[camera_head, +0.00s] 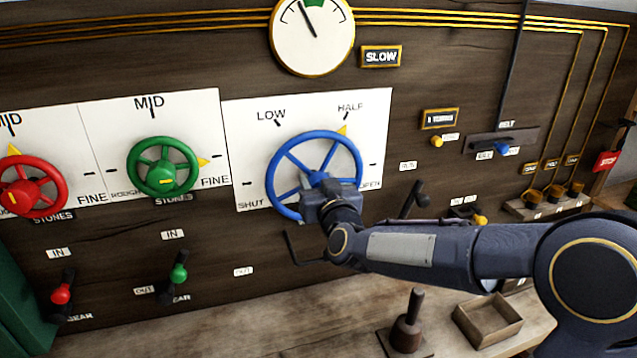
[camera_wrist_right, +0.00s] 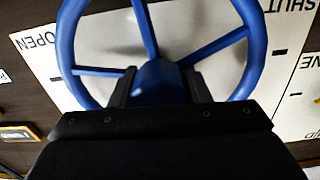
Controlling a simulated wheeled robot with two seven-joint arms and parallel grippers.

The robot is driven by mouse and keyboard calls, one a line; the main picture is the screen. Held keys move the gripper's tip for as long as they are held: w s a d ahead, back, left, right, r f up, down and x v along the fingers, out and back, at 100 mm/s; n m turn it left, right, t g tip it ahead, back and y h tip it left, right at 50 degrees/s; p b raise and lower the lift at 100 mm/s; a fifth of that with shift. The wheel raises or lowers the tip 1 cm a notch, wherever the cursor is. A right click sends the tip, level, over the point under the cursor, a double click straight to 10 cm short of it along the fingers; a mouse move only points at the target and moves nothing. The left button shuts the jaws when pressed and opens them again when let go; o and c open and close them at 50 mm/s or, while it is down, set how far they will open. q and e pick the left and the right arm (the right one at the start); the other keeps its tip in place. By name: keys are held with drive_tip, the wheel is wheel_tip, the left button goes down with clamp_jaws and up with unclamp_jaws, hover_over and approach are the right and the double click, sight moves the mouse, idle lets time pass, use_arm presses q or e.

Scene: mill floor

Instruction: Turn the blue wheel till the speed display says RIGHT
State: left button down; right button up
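The blue wheel (camera_head: 318,178) is mounted on a white plate marked LOW, HALF, OPEN and SHUT. Its yellow pointer (camera_head: 342,130) stands close to the HALF mark. My right gripper (camera_head: 322,190) is at the wheel's hub, and its fingers hide part of it in the head view. In the right wrist view, the fingers (camera_wrist_right: 160,88) sit on both sides of the blue hub (camera_wrist_right: 157,75) and look closed against it. The speed display (camera_head: 381,56) reads SLOW. The dial (camera_head: 312,37) above has its needle left of the green band. My left gripper is not in view.
A green wheel (camera_head: 163,166) and a red wheel (camera_head: 33,186) are on the left. Below them are a green-knobbed lever (camera_head: 179,273) and a red-knobbed lever (camera_head: 61,293). A wooden box (camera_head: 488,318) and a dark handled object (camera_head: 408,325) are on the bench.

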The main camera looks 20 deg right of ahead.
drive_tip(key=shift+c, duration=0.8)
drive_tip(key=shift+f+m+b, duration=0.15)
drive_tip(key=shift+m+b, duration=0.85)
drive_tip(key=shift+b, duration=0.05)
drive_tip(key=m+b, duration=0.2)
drive_tip(key=shift+m, duration=0.3)
drive_tip(key=m+b, duration=0.2)
drive_tip(key=m, duration=0.2)
drive_tip(key=shift+b, duration=0.3)
drive_tip(key=shift+m+b, duration=0.65)
drive_tip(key=shift+m, duration=0.95)
drive_tip(key=o, duration=1)
